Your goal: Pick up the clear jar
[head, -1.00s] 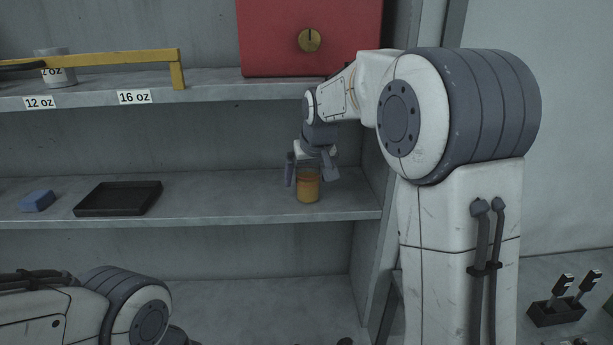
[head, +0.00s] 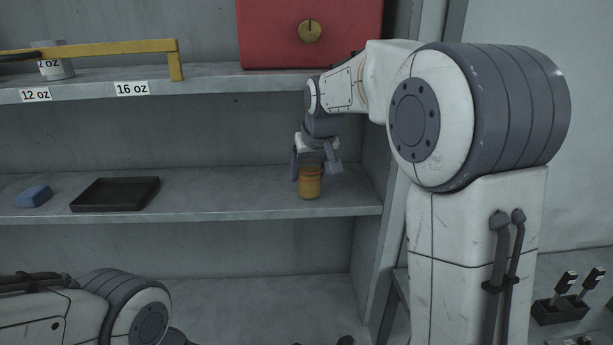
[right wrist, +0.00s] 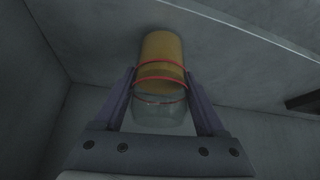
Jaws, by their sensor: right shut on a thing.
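The clear jar (head: 310,184) holds an amber-orange content and is at the right end of the middle shelf in the head view. In the right wrist view the jar (right wrist: 161,66) shows a clear end nearest the gripper and red rings around its middle. My right gripper (head: 317,170) reaches down on it from above, with a finger on each side. In the right wrist view the fingers of the gripper (right wrist: 160,84) press against its sides. I cannot tell whether its base touches the shelf. My left gripper is out of view; only part of my left arm shows.
The middle shelf (head: 230,196) also carries a black tray (head: 115,194) and a blue block (head: 34,196) to the left. Above, the upper shelf (head: 205,85) holds a red box (head: 275,30) and a yellow bar (head: 110,51). A side wall (head: 372,245) stands close right of the jar.

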